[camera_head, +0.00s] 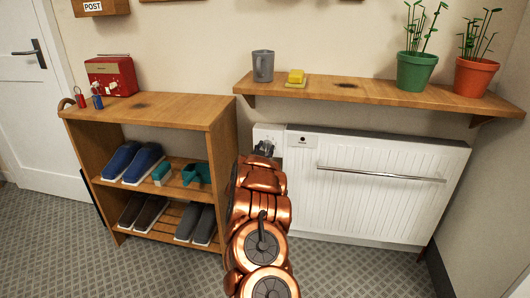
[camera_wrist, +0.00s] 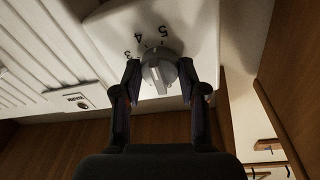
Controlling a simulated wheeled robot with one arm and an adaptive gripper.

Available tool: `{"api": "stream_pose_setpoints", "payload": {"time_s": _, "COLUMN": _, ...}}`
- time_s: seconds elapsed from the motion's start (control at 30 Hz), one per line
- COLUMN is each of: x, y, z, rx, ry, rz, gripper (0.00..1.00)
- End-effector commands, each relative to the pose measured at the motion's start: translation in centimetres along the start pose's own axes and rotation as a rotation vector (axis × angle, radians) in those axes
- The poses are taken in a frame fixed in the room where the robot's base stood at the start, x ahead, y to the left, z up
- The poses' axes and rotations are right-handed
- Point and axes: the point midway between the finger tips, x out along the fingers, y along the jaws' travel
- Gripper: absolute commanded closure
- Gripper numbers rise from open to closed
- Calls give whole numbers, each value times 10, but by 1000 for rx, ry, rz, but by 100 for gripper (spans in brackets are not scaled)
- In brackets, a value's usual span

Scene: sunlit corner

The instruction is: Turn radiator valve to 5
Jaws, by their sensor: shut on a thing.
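The white radiator (camera_head: 375,205) hangs on the wall under the shelf. Its valve is a grey round knob (camera_wrist: 160,68) on a white plate (camera_wrist: 201,36), seen close up in the wrist view. The printed numbers 3, 4 and 5 show around the knob, with 5 at its top. I cannot tell which number the knob points to. My gripper (camera_wrist: 160,75) is shut on the knob, one finger on each side. In the head view my gripper (camera_head: 264,149) is at the radiator's left end, and my arm hides most of the knob.
A wooden shelf (camera_head: 395,92) above the radiator holds a grey mug (camera_head: 263,66), a yellow block (camera_head: 295,76) and two potted plants. A wooden shoe rack (camera_head: 215,112) stands close to the left of my arm. A towel bar (camera_head: 380,174) crosses the radiator front.

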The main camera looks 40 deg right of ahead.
Motion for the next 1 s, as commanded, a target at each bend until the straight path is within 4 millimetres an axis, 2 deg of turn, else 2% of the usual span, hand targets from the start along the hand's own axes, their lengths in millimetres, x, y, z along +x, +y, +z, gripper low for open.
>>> {"api": "stream_pose_setpoints", "payload": {"time_s": 0.4, "x": 2, "y": 3, "z": -4, "rx": 249, "ry": -10, "rz": 29, "gripper": 93}}
{"api": "stream_pose_setpoints", "payload": {"time_s": 1.0, "x": 3, "y": 4, "z": -5, "rx": 307, "ry": -14, "rz": 36, "gripper": 94}}
